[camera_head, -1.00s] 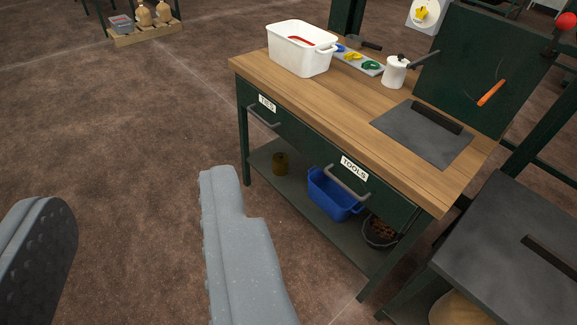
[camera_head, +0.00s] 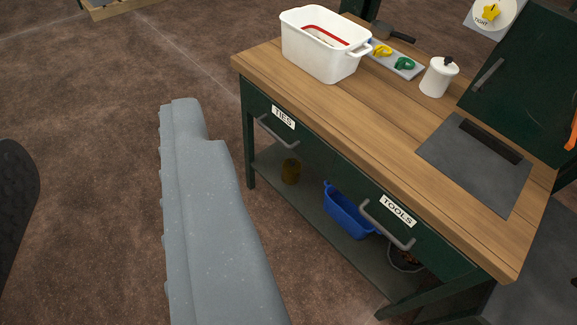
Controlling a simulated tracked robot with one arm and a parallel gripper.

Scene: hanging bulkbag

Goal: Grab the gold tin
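The gold tin (camera_head: 291,171) is a small dark-gold cylinder. It stands upright on the lower shelf (camera_head: 271,172) of the workbench, near the shelf's left end and below the drawer marked TIES. The right finger is well short of the bench and to the left of the tin. The left finger is partly cut off by the picture's edge.
The wooden bench top (camera_head: 400,135) carries a white tub (camera_head: 325,60), a white canister (camera_head: 438,78) and a grey plate (camera_head: 475,170). A blue bin (camera_head: 347,212) and a dark basket (camera_head: 405,258) sit right of the tin. Two drawer handles jut out above the shelf. The floor left of the bench is clear.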

